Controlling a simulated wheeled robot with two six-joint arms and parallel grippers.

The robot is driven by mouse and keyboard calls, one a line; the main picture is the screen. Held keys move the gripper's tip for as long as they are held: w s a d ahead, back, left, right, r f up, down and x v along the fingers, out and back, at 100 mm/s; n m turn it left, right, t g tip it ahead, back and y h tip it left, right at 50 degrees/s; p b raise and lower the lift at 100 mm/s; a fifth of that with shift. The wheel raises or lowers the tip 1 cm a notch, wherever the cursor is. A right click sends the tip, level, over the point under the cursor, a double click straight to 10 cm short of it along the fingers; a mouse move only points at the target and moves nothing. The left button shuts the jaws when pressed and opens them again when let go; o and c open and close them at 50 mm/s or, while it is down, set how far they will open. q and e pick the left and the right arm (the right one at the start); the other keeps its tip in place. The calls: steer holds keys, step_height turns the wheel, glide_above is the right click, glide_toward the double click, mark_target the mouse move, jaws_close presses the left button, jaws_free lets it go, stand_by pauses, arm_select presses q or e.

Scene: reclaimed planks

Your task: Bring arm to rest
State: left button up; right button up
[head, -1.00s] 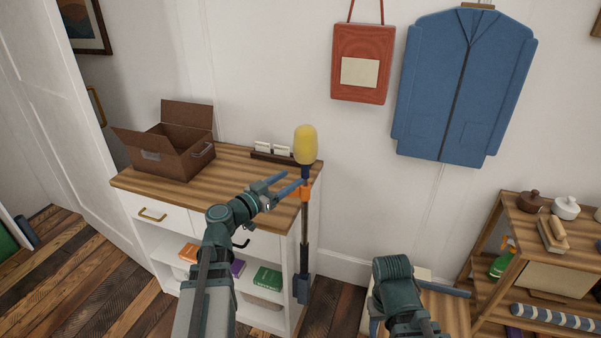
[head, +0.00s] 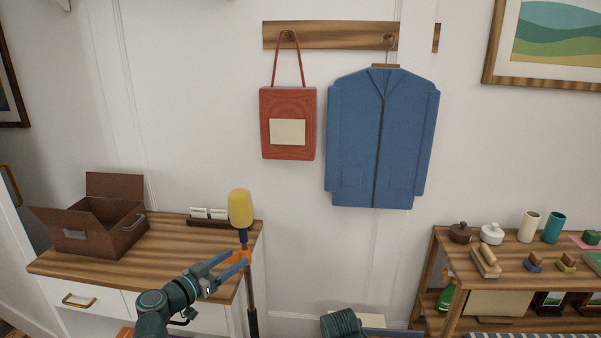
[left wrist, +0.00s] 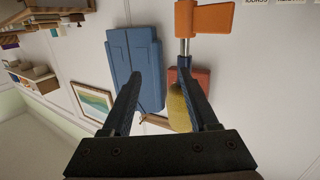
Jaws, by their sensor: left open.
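My left gripper (head: 226,266) is open, with its blue fingers reaching to the right beside a duster with a yellow head (head: 241,208). The duster stands upright at the right end of the wooden-topped cabinet (head: 160,256), with an orange clip (head: 239,257) on its pole. In the left wrist view the open fingers (left wrist: 160,72) point away from me. There the duster's yellow head (left wrist: 178,108) shows partly behind the right-hand finger, and I cannot tell whether they touch. Part of my right arm (head: 342,322) shows at the bottom edge; its gripper is out of view.
An open brown box (head: 112,236) and a dark card holder (head: 207,222) are on the cabinet. A red bag (head: 288,105) and a blue jacket (head: 383,140) hang on the wall. A shelf (head: 450,245) with pots and brushes is on the right.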

arm_select(q)
steer(key=s+d+f+m+g, duration=0.1)
steer(key=s+d+f+g, duration=0.35)
steer(key=d+f, duration=0.35)
steer(key=s+d+f+m+g, duration=0.1)
steer(key=s+d+f+g, duration=0.4)
steer(key=d, duration=0.5)
steer(key=s+f+n+g+y, duration=0.3)
steer(key=s+f+g+y, duration=0.35)
steer(key=s+y, duration=0.3)
step_height(320, 180, up, 12)
steer(key=t+p, duration=0.1)
steer(key=p, duration=1.1)
steer(key=shift+s+a+n+p, duration=0.25)
steer(key=shift+s+n+p, duration=0.05)
steer(key=shift+s+n, duration=0.1)
